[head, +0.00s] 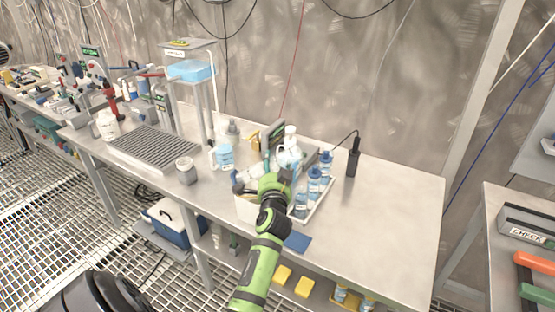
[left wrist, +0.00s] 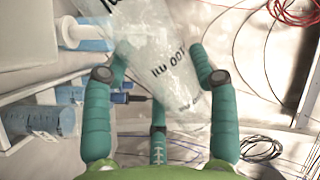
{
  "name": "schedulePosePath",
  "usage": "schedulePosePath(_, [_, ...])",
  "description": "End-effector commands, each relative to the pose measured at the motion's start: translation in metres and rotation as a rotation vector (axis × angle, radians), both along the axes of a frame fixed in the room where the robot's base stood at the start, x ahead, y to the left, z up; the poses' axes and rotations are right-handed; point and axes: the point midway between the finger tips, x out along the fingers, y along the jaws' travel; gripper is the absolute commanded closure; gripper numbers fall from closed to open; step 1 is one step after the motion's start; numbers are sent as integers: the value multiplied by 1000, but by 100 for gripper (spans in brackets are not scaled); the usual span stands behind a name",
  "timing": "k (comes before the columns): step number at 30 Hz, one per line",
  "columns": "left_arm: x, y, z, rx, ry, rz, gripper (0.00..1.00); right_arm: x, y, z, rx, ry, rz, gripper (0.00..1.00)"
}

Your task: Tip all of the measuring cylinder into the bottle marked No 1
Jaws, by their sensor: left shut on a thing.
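My left gripper (head: 274,183) is over the tray on the bench, its green arm rising from the bottom of the head view. Bottles with blue contents (head: 314,182) stand in the tray right of the gripper. Two blue-filled vessels (left wrist: 40,121) and (left wrist: 88,34) show at the left of the wrist view. I cannot read which bottle is No 1. My right gripper is out of view.
The white tray (head: 322,208) sits near the bench's front edge. A black probe (head: 353,157) stands on its right. A blue-filled jug (head: 223,156), a grey pot (head: 186,171) and a drain rack (head: 153,149) stand on the left. The bench's right end (head: 400,215) is clear.

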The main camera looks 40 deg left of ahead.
Motion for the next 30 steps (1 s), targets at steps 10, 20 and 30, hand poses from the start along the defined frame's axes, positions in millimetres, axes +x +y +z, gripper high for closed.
schedulePosePath(10, [5,-5,12,-110,-100,1,77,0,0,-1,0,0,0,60])
schedulePosePath(20, [14,-16,36,-351,-309,0,77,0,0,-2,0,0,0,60])
schedulePosePath(30, [16,-17,39,-391,-343,0,77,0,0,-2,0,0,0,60])
